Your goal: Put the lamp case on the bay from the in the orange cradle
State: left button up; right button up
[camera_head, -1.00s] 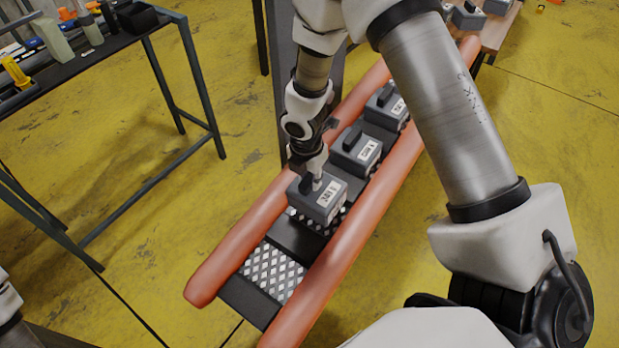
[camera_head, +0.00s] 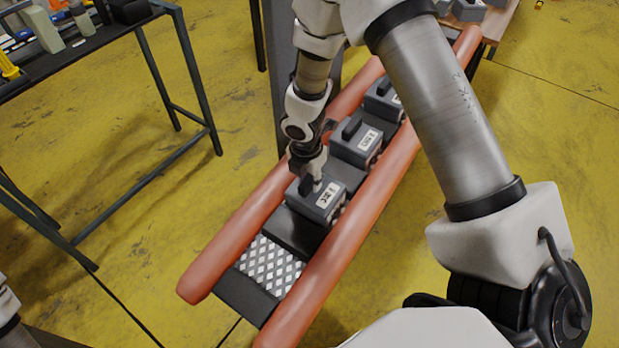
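The orange cradle (camera_head: 350,232) is two long orange tubes with dark crossbars and diamond-plate bays between them, running diagonally through the middle. My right gripper (camera_head: 313,178) is at the top of the nearest grey lamp case (camera_head: 318,202), its fingers closed around the dark handle. This labelled case sits low between the tubes over a bay and looks upright; its contact with the plate is hidden. Two similar grey cases, one in the middle (camera_head: 356,141) and one farther up (camera_head: 383,100), sit behind it. The nearest bay (camera_head: 269,266) is empty. My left gripper is out of view.
A dark-framed table (camera_head: 110,38) with bottles and tools stands at upper left. A wooden table (camera_head: 499,22) with more grey cases is at upper right. My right arm covers part of the cradle's right side. Yellow floor is open around it.

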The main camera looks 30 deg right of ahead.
jog(key=shift+o, duration=1.2)
notch_tip(320, 180, up, 12)
jog(key=a, duration=0.1)
jog(key=shift+s, duration=0.25)
jog(key=shift+a, duration=0.1)
